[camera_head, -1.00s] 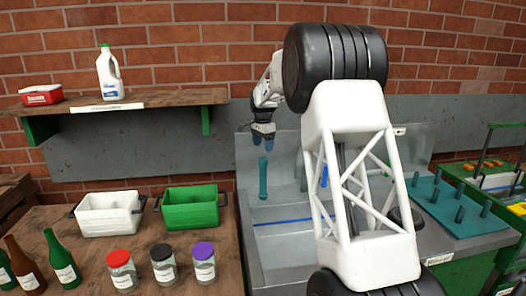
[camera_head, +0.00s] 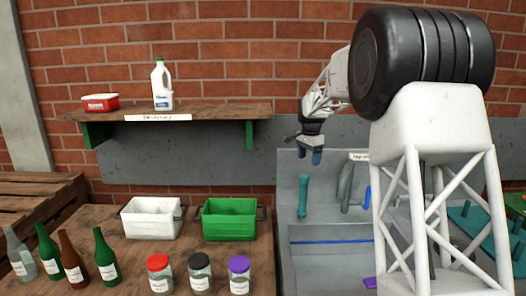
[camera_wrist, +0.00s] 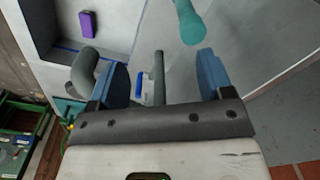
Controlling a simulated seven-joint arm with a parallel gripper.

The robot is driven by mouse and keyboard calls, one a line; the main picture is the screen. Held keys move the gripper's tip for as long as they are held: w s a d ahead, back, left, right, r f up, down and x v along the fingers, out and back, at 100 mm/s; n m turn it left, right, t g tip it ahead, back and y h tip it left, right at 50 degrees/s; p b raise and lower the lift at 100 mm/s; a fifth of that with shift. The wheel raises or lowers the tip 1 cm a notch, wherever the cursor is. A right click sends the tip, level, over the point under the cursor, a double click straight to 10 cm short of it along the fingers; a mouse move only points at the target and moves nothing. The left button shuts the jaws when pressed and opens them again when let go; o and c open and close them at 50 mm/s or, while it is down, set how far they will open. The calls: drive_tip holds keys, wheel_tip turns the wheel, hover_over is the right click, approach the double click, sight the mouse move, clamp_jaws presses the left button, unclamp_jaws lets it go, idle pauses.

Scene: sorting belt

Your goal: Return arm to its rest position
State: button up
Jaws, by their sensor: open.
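My gripper (camera_head: 311,158) is raised over the grey basin area in the head view, hanging from my white arm. Its two blue fingers are spread, with nothing held between them in the wrist view (camera_wrist: 163,75). A teal upright piece (camera_head: 303,196) stands just below and slightly left of the gripper in the head view. What looks like the same teal piece (camera_wrist: 190,22) shows ahead of the fingers in the wrist view. My large arm links hide much of the right side of the head view.
A white bin (camera_head: 150,222) and a green bin (camera_head: 229,226) stand on the wooden table, with several jars and bottles in front. A shelf (camera_head: 215,112) holds a milk jug (camera_head: 162,85) and a red tub (camera_head: 100,102). A purple block (camera_wrist: 88,22) lies in the basin.

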drive_tip(key=s+r+n+t, duration=0.1)
drive_tip(key=s+r+n, duration=0.25)
drive_tip(key=s, duration=1.35)
drive_tip(key=s+r+n, duration=0.2)
drive_tip(key=s+r, duration=0.2)
drive_tip(key=s, duration=1.2)
drive_tip(key=s+f+n, duration=0.2)
drive_tip(key=s+f, duration=0.2)
drive_tip(key=s, duration=1.1)
drive_tip(key=s+f+n+t, duration=0.1)
drive_tip(key=s+f+n, duration=0.2)
drive_tip(key=s, duration=1.2)
wheel_tip(320, 180, down, 3)
drive_tip(key=shift+d+r+n, duration=0.15)
drive_tip(key=shift+r+n, duration=0.05)
drive_tip(key=shift+n, duration=0.15)
